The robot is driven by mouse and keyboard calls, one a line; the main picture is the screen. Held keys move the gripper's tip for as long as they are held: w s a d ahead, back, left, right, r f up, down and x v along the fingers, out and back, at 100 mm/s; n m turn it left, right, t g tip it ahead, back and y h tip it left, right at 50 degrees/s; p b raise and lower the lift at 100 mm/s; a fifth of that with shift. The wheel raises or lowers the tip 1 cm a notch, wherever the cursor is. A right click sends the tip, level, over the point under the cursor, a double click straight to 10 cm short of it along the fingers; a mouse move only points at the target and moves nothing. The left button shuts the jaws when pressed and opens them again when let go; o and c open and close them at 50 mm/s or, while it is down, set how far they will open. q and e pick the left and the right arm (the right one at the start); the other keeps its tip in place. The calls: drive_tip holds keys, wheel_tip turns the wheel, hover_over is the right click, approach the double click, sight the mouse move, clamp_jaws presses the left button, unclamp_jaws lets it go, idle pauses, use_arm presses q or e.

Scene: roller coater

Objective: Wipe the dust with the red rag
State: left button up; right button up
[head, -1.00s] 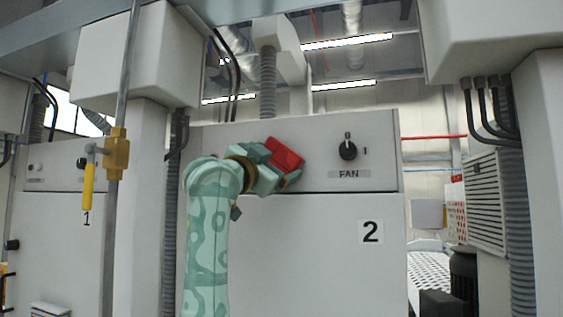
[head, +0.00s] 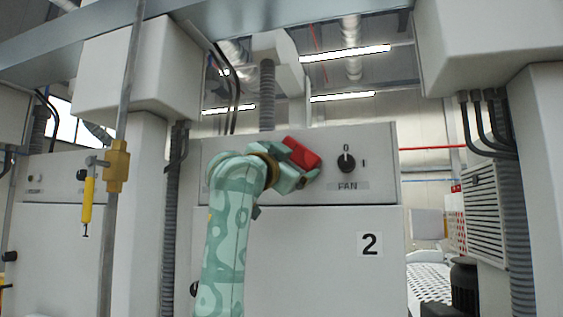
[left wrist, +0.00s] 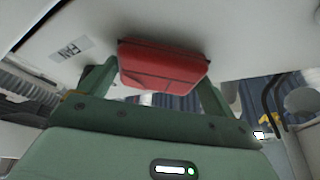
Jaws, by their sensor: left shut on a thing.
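My left gripper (head: 300,168) is shut on the red rag (head: 303,154) in front of the upper panel of the white cabinet marked 2 (head: 290,250). The rag is just left of the FAN knob (head: 346,162). In the left wrist view the rag (left wrist: 160,66) sits between both fingers (left wrist: 158,88), with its far side at or very near the pale panel surface; I cannot tell if it touches. I see no clear dust on the visible panel; the part behind the rag and gripper is hidden. My right gripper is in neither view.
A vertical pipe with a yellow-handled valve (head: 88,200) stands at the left. White boxes (head: 140,65) overhang at upper left and upper right. A grey vented unit (head: 484,208) and corrugated hoses stand at the right. The panel's lower front is clear.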

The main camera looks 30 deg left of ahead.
sight(310, 160)
use_arm(q)
drive_tip(key=shift+w+d+f, duration=0.1)
drive_tip(key=shift+w+d, duration=0.15)
drive_tip(key=shift+d, duration=0.65)
drive_tip(key=shift+w+d, duration=0.2)
drive_tip(key=shift+d, duration=0.7)
drive_tip(key=shift+s+a, duration=0.15)
drive_tip(key=shift+a, duration=0.55)
drive_tip(key=shift+s+a, duration=0.15)
drive_tip(key=shift+a, duration=0.55)
drive_tip(key=a, duration=0.2)
drive_tip(key=s+a, duration=0.1)
drive_tip(key=a, duration=0.2)
drive_tip(key=shift+s, duration=0.1)
drive_tip(key=shift+d, duration=0.1)
drive_tip(key=s+b, duration=0.1)
drive_tip(key=s, duration=0.1)
drive_tip(key=s+d+b, duration=0.1)
drive_tip(key=s+b, duration=0.1)
drive_tip(key=s, duration=0.1)
drive_tip(key=shift+s+d, duration=0.3)
drive_tip(key=shift+s, duration=0.05)
